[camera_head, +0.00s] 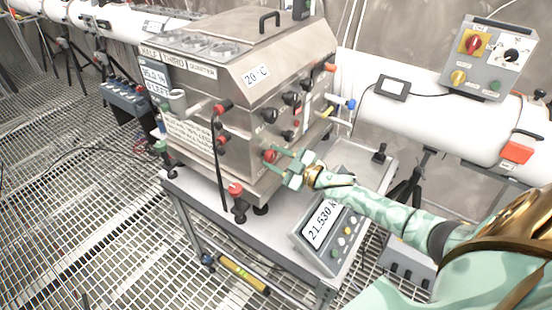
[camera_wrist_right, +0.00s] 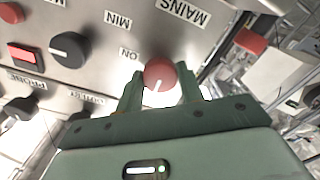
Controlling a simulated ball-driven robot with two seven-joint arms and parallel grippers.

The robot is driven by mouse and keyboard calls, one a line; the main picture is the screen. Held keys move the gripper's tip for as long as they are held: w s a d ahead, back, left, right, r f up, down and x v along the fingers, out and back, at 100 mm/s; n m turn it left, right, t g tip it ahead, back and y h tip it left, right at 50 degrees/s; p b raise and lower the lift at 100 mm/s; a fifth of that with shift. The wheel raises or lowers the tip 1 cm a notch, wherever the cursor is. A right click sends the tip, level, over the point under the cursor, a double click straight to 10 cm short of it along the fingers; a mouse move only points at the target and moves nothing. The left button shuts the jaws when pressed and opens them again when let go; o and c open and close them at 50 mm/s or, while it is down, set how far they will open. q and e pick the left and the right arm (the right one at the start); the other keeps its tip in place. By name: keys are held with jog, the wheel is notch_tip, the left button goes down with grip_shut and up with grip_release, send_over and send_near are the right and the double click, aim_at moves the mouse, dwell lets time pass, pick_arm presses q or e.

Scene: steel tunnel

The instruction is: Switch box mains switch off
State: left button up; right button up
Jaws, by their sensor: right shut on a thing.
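The steel box (camera_head: 190,140) stands on a grey table, its control face towards the right. Its red mains knob (camera_head: 269,156) sits low on that face. In the right wrist view the red knob (camera_wrist_right: 159,72) has a white pointer line, towards the picture's bottom. The "MAINS" label (camera_wrist_right: 186,12) and "ON" label (camera_wrist_right: 129,54) appear upside down above and left of it. My right gripper (camera_head: 277,161) is shut on the red knob, one finger on each side. In the wrist view its fingers (camera_wrist_right: 160,88) partly hide the panel around the knob. My left gripper is not in view.
A black knob (camera_wrist_right: 69,49) and a lit red switch (camera_wrist_right: 25,54) are beside the mains knob. A scale display (camera_head: 321,223) stands on the table under my right arm.

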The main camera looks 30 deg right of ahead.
jog(key=shift+f, duration=0.1)
jog(key=o, duration=1)
jog(key=shift+r, duration=0.5)
jog(key=r+p, duration=0.1)
jog(key=r, duration=0.2)
jog(key=shift+s+a+p, duration=0.1)
jog(key=shift+s+p, duration=0.1)
jog(key=shift+p, duration=0.15)
jog(key=s+a+r+p, duration=0.1)
jog(key=s+a+r, duration=0.1)
jog(key=s+r, duration=0.1)
jog(key=s+a+r+p, duration=0.1)
jog(key=s+a+r, duration=0.1)
jog(key=s+r, duration=0.1)
jog(key=s+a+r+p, duration=0.1)
jog(key=s+a+r, duration=0.2)
jog(key=s, duration=0.2)
jog(key=shift+s+a, duration=0.1)
jog(key=shift+s, duration=0.15)
